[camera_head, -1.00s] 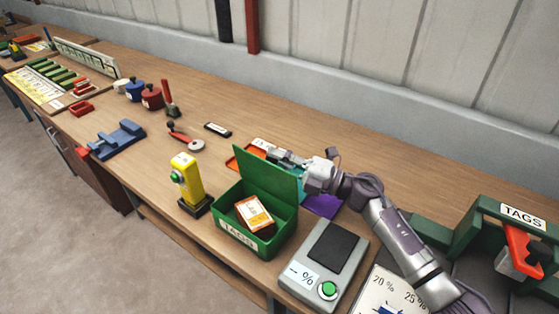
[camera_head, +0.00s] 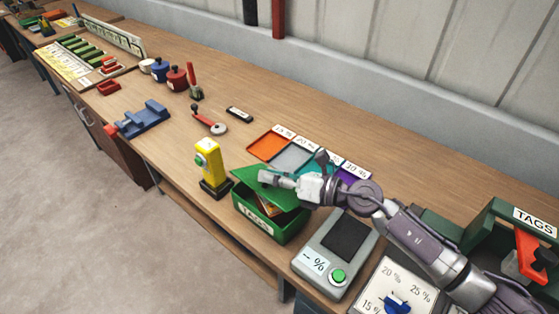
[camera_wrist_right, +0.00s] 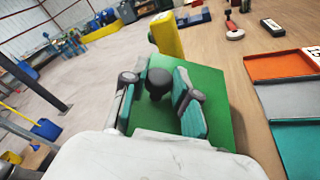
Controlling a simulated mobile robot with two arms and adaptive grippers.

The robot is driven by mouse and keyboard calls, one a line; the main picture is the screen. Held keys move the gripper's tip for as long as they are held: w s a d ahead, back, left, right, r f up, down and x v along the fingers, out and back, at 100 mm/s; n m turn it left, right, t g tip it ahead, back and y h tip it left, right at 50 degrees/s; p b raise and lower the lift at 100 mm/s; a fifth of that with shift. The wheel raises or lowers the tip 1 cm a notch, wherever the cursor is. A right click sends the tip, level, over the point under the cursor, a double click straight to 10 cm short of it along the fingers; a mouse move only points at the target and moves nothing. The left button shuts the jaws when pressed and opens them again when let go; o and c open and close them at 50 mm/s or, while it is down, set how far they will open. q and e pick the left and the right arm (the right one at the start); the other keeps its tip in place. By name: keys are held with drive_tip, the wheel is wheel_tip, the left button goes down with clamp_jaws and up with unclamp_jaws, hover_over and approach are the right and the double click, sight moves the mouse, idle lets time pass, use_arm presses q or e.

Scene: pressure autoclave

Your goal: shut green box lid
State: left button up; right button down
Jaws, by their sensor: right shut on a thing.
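The green box labelled TAGS (camera_head: 262,225) stands near the front edge of the bench. Its green lid (camera_head: 284,197) is tilted low over the box, with a gap at the front where an orange and white packet (camera_head: 267,209) shows inside. My right gripper (camera_head: 266,177) is over the lid. In the right wrist view, the fingers of my right gripper (camera_wrist_right: 160,92) are either side of a black round knob (camera_wrist_right: 157,82), with the green lid (camera_wrist_right: 213,92) below. My left gripper is not in view.
A grey scale (camera_head: 336,252) is to the right. Orange (camera_head: 266,146) and other coloured trays lie behind. A green TAGS holder (camera_head: 500,232) is at far right.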

sight(264, 188)
drive_tip(key=shift+s+a+f+n+h+p, duration=0.35)
drive_tip(key=shift+s+n+p, duration=0.1)
drive_tip(key=shift+n+p, duration=0.2)
drive_tip(key=shift+s+a+f+n+h+p, duration=0.25)
drive_tip(key=shift+f+n, duration=0.15)
drive_tip(key=shift+n, duration=0.1)
drive_tip(key=shift+s+a+f+n+h+p, duration=0.15)
drive_tip(key=shift+f+n+p, duration=0.1)
drive_tip(key=shift+f+n, duration=0.2)
drive_tip(key=shift+s+f+t, duration=0.1)
drive_tip(key=shift+f+t, duration=0.1)
drive_tip(key=shift+t, duration=0.2)
drive_tip(key=shift+s+a+f, duration=0.15)
drive_tip(key=shift+s+f, duration=0.1)
drive_tip(key=shift+f, duration=0.5)
drive_tip(key=c, duration=0.9)
unclamp_jaws()
